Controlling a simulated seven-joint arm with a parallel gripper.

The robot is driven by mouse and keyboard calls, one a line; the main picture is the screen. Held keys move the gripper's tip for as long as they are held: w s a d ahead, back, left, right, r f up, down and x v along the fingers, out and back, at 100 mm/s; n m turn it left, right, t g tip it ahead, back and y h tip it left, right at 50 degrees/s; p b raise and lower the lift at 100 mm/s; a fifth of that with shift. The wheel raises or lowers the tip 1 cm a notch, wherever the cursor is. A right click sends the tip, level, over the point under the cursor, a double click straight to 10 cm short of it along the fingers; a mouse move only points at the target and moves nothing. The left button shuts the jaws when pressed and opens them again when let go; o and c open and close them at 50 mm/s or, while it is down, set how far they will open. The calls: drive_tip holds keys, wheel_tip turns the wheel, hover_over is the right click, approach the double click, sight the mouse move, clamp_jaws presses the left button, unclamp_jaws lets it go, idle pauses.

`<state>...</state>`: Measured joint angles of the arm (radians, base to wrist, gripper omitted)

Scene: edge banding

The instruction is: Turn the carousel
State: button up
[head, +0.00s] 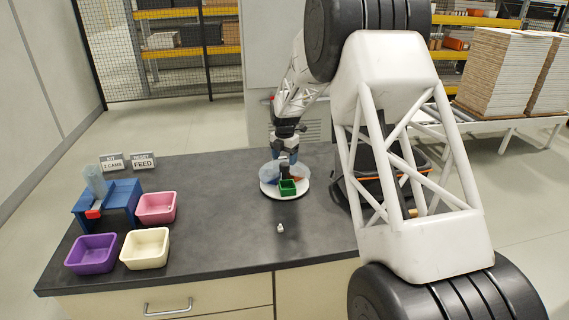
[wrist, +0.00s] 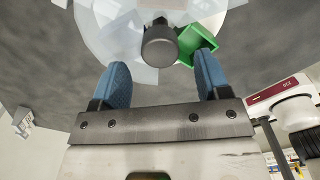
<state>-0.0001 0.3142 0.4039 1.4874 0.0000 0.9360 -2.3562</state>
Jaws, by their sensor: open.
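The carousel is a round white turntable (head: 269,192) on the dark worktop, with blue, green and red parts on it. A small green bin (head: 288,187) sits at its near side. In the wrist view the white disc (wrist: 105,18) fills the top, with a dark round knob (wrist: 160,46) and the green bin (wrist: 203,38). My gripper (head: 287,158) is over the carousel, pointing down. In the wrist view its two blue fingers (wrist: 162,80) are spread apart with nothing between them. The knob shows just beyond the fingertips; I cannot tell whether they touch it.
Purple (head: 92,254), cream (head: 146,248) and pink (head: 156,208) bins stand at the left beside a blue dispenser (head: 108,202). Two signs (head: 128,162) stand behind them. A small white piece (head: 280,228) lies before the carousel. A black and orange container is partly hidden behind my arm.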

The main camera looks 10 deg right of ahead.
drive_tip(key=shift+r, duration=2.1)
drive_tip(key=shift+s+r, duration=0.15)
drive_tip(key=s+r+m, duration=0.5)
drive_tip(key=s, duration=0.5)
drive_tip(key=s+r+m+t, duration=0.1)
drive_tip(key=s+r+m, duration=0.4)
drive_tip(key=s, duration=0.5)
drive_tip(key=s+r+m, duration=0.4)
drive_tip(key=s+r, duration=0.2)
drive_tip(key=s, duration=0.4)
drive_tip(key=s+f+m+t, duration=0.1)
drive_tip(key=s+m, duration=1.2)
drive_tip(key=s, duration=1.6)
drive_tip(key=shift+s+d+f+t, duration=0.2)
drive_tip(key=shift+s+f+t, duration=0.15)
drive_tip(key=shift+f, duration=0.45)
